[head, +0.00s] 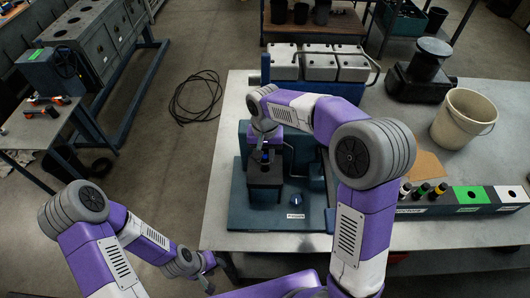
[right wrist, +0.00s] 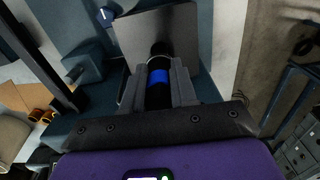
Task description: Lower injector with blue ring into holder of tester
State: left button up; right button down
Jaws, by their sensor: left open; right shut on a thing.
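The injector with blue ring (right wrist: 158,78) is black and sits between the two fingers of my right gripper (right wrist: 158,88), which is shut on it. In the head view the injector (head: 265,158) looks upright over the dark block of the tester (head: 265,178), and my right gripper (head: 265,141) is just above it. In the right wrist view the injector's far end is over the block's grey face (right wrist: 185,28). The holder opening is hidden, so I cannot tell whether the tip is inside. My left gripper (head: 209,287) is open and empty, low and left of the table.
A rack (head: 465,209) at the right holds several injectors beside green and white sections. A beige bucket (head: 465,118) and a black machine part (head: 420,72) stand behind. A grey engine block (head: 318,65) is at the back.

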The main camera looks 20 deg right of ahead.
aim_at(265, 162)
jog(key=shift+f+b, duration=0.4)
jog(key=shift+f, duration=0.3)
dwell(0.5)
jog(key=shift+f+b, duration=0.9)
jog(key=shift+f, duration=0.45)
jog(key=c, duration=0.8)
grip_release()
jog(key=shift+o, duration=0.3)
jog(key=o, duration=0.3)
